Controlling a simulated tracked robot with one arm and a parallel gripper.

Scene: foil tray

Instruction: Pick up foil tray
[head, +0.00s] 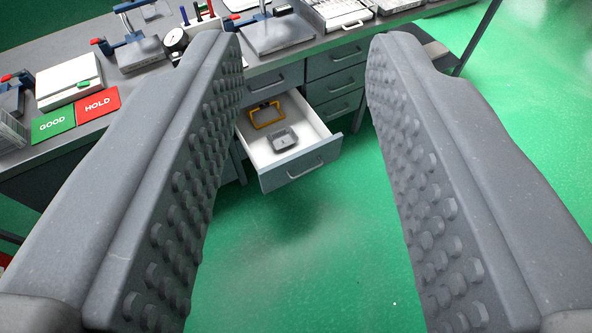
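A small grey rectangular tray (284,140), which looks like the foil tray, lies in the open white-lined drawer (312,128) of the workbench. It sits near the drawer's front. My gripper (305,50) is wide open with nothing between its two studded grey fingers. In the picture the tray shows between the fingers, nearer the left one, and it is well beyond and apart from them. The left finger hides part of the drawer's left side.
An orange frame-shaped object (266,115) lies behind the tray in the drawer. The closed drawers (335,58) are above and beside it. The bench top holds clamps, a dial gauge (176,40), a green GOOD card (53,124) and a red HOLD card (98,104). The green floor (300,250) in front is clear.

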